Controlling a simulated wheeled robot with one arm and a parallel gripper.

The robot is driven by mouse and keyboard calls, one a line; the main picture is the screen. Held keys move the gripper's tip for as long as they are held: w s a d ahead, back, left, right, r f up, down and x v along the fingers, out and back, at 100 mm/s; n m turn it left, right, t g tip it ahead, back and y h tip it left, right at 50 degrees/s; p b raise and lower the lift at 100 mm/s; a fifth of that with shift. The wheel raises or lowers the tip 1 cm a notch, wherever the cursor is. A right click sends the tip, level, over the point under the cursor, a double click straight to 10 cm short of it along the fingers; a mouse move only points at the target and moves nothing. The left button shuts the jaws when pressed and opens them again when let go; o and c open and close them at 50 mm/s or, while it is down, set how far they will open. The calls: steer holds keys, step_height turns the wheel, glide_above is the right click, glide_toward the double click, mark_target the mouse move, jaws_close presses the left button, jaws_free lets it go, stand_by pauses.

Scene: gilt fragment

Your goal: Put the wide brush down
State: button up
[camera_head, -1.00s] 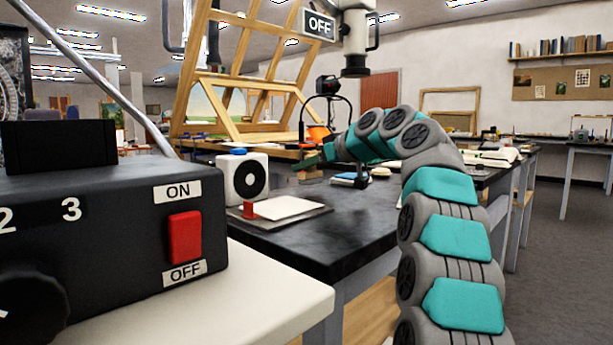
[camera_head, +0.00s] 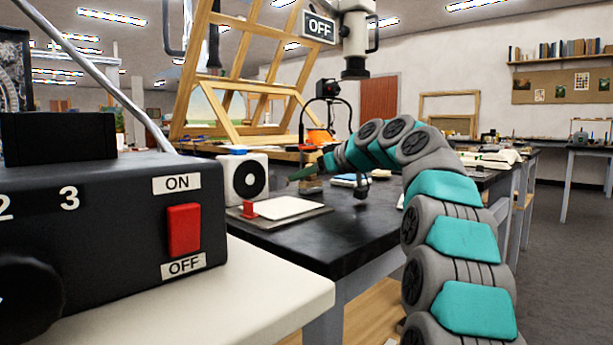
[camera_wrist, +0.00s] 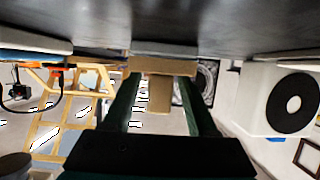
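The wide brush (camera_wrist: 163,66) is tan, with a broad head and a narrower handle. In the wrist view, which looks upside down, its head is beside the black table top and its handle lies between my fingers. In the head view the brush (camera_head: 311,187) is a small brown shape at table level, just below my gripper (camera_head: 297,176). In the wrist view the dark green fingers of my gripper (camera_wrist: 160,90) stand apart, with background showing on both sides of the handle. Whether the brush fully rests on the table is hard to see.
On the black table (camera_head: 335,234), a white box with a black disc (camera_head: 243,177) stands left of my gripper. A flat tray with a white sheet (camera_head: 290,208) and a red block (camera_head: 249,209) lie in front. A wooden easel frame (camera_head: 245,90) stands behind. The near right table top is mostly clear.

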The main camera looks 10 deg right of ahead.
steer(key=shift+r, duration=0.15)
steer(key=v, duration=1.1)
steer(key=shift+s+d+r, duration=0.15)
steer(key=shift+s, duration=0.1)
steer(key=shift+s+d, duration=0.15)
steer(key=shift+s, duration=0.05)
